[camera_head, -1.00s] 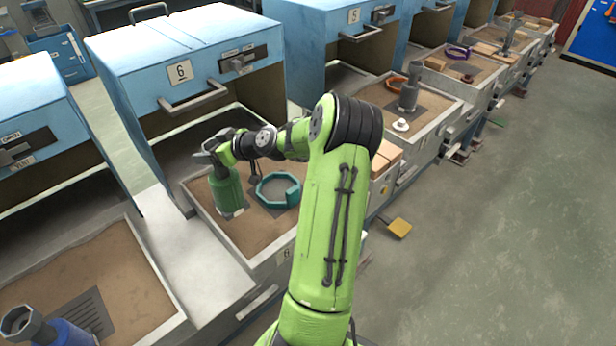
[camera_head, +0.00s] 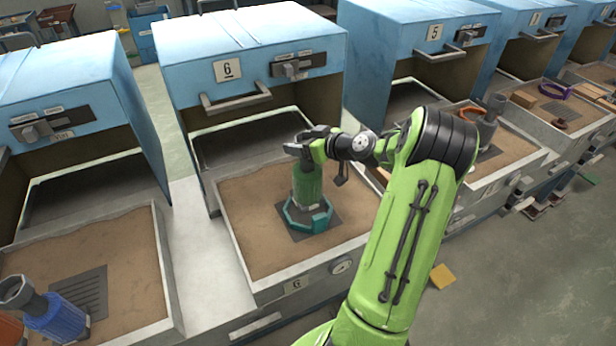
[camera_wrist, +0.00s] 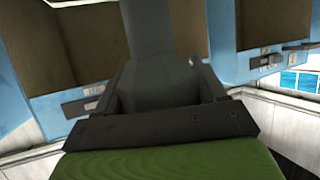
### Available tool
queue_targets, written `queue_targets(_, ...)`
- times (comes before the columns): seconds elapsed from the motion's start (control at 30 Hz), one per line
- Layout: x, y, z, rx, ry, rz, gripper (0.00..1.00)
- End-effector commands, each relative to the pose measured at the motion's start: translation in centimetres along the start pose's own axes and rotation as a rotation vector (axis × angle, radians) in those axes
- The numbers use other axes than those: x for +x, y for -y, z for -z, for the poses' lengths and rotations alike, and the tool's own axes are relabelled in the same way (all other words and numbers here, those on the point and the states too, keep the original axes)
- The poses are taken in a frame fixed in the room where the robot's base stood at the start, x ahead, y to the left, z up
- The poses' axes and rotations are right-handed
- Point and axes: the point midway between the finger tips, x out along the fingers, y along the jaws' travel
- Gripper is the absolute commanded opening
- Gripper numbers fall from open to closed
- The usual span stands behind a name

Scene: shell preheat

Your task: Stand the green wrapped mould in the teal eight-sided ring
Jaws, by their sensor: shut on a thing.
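The green wrapped mould (camera_head: 307,187) is upright in the head view, its lower end within the outline of the teal eight-sided ring (camera_head: 293,222). The ring lies on a dark grate in the sand tray of station 6, and its near wall hides the mould's foot, so I cannot tell if the foot touches the grate. My gripper (camera_head: 303,146) is shut on the mould's grey top. In the wrist view the grey neck (camera_wrist: 165,75) is between the jaws, with the green wrap (camera_wrist: 170,165) below.
The blue hood (camera_head: 250,55) marked 6 stands open behind the tray, with its handle (camera_head: 236,103) jutting out. A blue wrapped mould (camera_head: 55,318) is in the left tray. Sand (camera_head: 245,235) around the ring is clear.

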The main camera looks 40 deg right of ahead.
Motion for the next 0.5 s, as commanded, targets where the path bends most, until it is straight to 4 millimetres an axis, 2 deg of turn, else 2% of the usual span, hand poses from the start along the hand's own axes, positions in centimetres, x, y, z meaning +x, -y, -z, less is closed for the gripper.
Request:
queue_targets(0.03, 0.4, 0.0, -0.9, 0.001, -0.002, 0.001, 0.00)
queue_targets(0.17, 0.9, 0.0, -2.2, 0.000, -0.003, 0.000, 0.00)
queue_targets(0.33, 2.0, 0.0, -4.8, 0.002, -0.003, 0.001, 0.00)
queue_targets(0.5, 2.2, 0.0, -5.1, -0.002, -0.004, -0.001, 0.00)
